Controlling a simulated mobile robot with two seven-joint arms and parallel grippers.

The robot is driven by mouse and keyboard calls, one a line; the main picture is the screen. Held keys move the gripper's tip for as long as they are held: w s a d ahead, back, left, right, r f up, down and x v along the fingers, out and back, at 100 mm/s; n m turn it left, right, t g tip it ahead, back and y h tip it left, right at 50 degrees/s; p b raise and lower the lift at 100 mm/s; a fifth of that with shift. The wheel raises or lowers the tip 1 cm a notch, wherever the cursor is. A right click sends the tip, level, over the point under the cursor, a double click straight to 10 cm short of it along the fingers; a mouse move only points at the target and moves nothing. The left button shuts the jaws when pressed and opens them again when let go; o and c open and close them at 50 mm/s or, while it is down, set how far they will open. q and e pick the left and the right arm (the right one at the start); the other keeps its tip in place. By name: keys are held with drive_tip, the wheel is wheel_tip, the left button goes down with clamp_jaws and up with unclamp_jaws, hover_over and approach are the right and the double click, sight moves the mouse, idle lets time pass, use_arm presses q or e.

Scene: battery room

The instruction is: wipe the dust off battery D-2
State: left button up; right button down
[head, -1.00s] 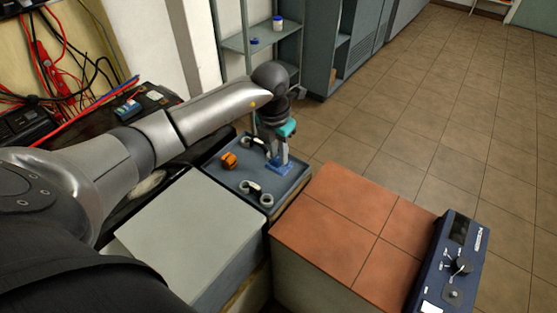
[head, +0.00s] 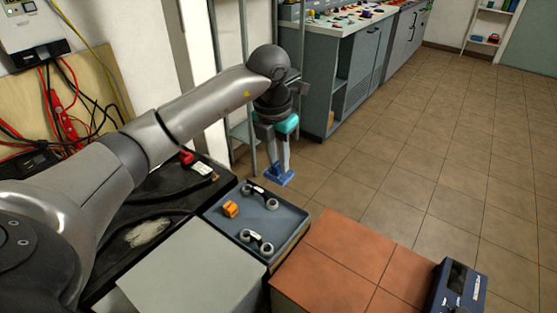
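My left gripper (head: 279,168) is shut on a blue cloth (head: 287,178) and holds it up, just beyond the far edge of the grey tray in the picture. A pale dust patch (head: 148,232) lies on top of a black battery (head: 110,265) at the left, below my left arm. Another black battery top (head: 165,185), with a red terminal cap, lies behind it. My arm covers part of these batteries. I cannot read which one is D-2. My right gripper is not in view.
The grey tray (head: 215,220) holds an orange block (head: 231,208) and two dark pieces with grey rings (head: 262,198). A light grey box top (head: 185,275) and a red-tiled top (head: 335,265) stand in front. A blue device (head: 455,287) sits at right. Red and black cables hang at left.

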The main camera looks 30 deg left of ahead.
use_arm(q)
clamp_jaws()
